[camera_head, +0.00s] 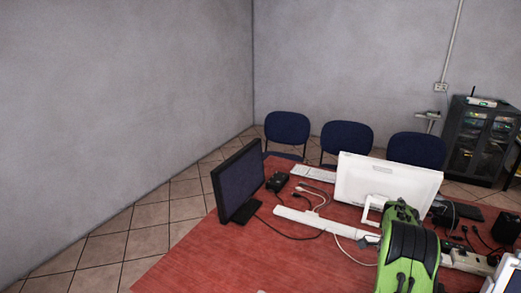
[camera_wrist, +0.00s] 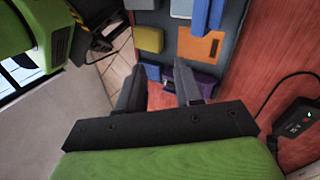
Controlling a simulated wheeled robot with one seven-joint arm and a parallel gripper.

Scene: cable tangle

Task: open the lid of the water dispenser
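I cannot make out a water dispenser or its lid in either view. In the wrist view my gripper (camera_wrist: 158,76) shows two dark fingers standing apart, with nothing held between them. Beyond the fingertips lies a dark grey panel (camera_wrist: 165,52) bearing coloured pieces, among them a yellow block (camera_wrist: 149,39), an orange plate (camera_wrist: 200,46) and a purple piece (camera_wrist: 205,82). In the head view my green and black arm covers part of the right of the table, and my fingertips are not clear there.
The red table (camera_head: 200,262) holds a black monitor (camera_head: 240,182), a white monitor (camera_head: 385,188), a white bar (camera_head: 325,222), cables and a power strip (camera_head: 468,262). Blue chairs (camera_head: 287,129) and a dark cabinet (camera_head: 481,140) stand behind. A black adapter (camera_wrist: 298,121) lies right in the wrist view.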

